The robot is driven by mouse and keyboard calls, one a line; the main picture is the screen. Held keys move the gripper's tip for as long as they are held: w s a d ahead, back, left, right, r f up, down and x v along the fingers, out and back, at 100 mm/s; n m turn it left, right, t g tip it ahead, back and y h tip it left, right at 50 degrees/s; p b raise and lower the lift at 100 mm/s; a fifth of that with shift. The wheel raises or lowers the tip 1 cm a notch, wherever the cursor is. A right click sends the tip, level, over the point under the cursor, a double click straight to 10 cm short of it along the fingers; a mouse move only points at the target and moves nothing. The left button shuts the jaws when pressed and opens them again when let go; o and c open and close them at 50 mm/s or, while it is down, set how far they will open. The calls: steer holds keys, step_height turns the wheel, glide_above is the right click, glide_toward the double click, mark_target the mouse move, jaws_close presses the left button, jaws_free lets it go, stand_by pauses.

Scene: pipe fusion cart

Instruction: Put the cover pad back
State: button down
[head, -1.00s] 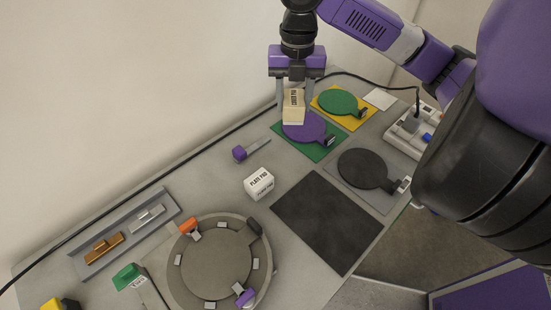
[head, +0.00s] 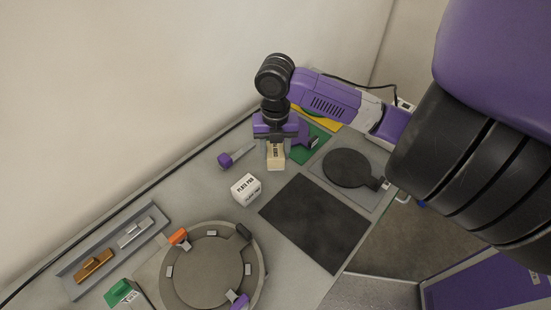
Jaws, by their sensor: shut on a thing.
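The cover pad appears to be the beige block (head: 276,160) with dark lettering, too small to read surely. My gripper (head: 276,146) is shut on it, fingers pointing down. The block is upright and low over the grey table, left of the dark round paddle; I cannot tell whether it touches the table. A white block (head: 246,188) lettered "PLATE PAD" sits apart from it, to the lower left.
A purple-ended tool (head: 225,160) lies left of my gripper. A black mat (head: 315,223) and a dark round paddle (head: 346,168) lie to the right. A green mat (head: 310,152) is partly hidden behind my gripper. A round grey fixture (head: 208,270) stands in front.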

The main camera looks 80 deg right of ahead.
mark_target(276, 149)
steer(key=shift+f, duration=1.95)
steer(key=shift+f, duration=0.1)
steer(key=shift+f, duration=0.1)
steer(key=c, duration=0.7)
jaws_free()
steer(key=shift+r, duration=0.2)
step_height(276, 149, up, 12)
steer(key=shift+r+b, duration=0.1)
steer(key=shift+b, duration=0.7)
